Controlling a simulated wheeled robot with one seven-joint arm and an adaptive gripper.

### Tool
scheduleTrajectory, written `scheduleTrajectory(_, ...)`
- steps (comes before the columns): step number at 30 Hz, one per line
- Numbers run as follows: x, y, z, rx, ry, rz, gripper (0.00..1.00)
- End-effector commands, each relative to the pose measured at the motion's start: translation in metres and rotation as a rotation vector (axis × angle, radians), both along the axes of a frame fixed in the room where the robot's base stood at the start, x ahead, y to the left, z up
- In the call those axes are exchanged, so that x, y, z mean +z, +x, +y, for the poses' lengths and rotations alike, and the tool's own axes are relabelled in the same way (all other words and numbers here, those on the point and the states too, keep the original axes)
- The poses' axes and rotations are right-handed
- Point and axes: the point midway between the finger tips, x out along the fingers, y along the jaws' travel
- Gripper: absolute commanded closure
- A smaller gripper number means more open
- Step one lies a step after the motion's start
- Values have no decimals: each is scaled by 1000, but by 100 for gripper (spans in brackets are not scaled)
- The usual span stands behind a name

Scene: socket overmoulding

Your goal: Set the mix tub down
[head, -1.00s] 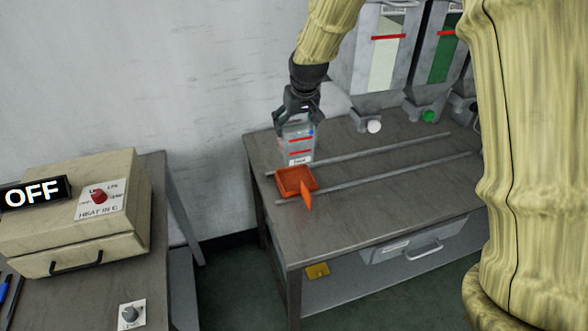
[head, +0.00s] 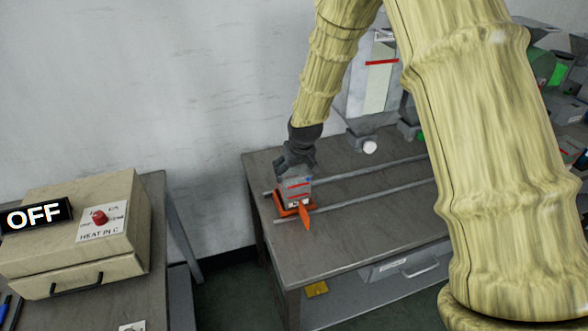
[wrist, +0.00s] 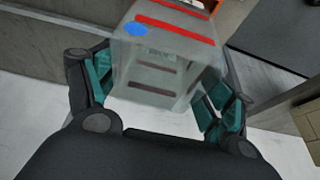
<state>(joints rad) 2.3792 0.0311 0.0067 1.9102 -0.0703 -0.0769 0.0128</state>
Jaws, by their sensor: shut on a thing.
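The mix tub (head: 296,187) is a clear-grey box with red bands and a blue spot. My gripper (head: 297,172) is shut on it from above. In the head view the tub appears upright over the orange tray (head: 307,213), hiding most of that tray. I cannot tell whether the tub touches the tray. In the wrist view the tub (wrist: 165,60) sits between the teal-padded fingers of my gripper (wrist: 160,88), and a bit of orange shows beyond it.
Two metal rails (head: 370,168) run along the grey bench (head: 350,240). A hopper with a white knob (head: 369,147) stands behind at the right. A beige heater box (head: 75,225) with an OFF sign (head: 36,216) is on the left table. A gap separates the tables.

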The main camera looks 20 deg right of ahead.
Motion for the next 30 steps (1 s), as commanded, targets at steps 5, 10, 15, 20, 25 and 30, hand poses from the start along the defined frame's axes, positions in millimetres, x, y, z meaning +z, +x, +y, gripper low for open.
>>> scheduleTrajectory(5,-2,0,0,0,0,-1,56)
scheduleTrajectory(10,-3,0,0,0,0,-1,56)
scheduleTrajectory(15,-3,0,0,0,0,-1,0)
scheduleTrajectory(20,-3,0,0,0,0,-1,0)
scheduleTrajectory(25,-3,0,0,0,0,-1,0)
scheduleTrajectory(30,3,-1,0,0,0,-2,0)
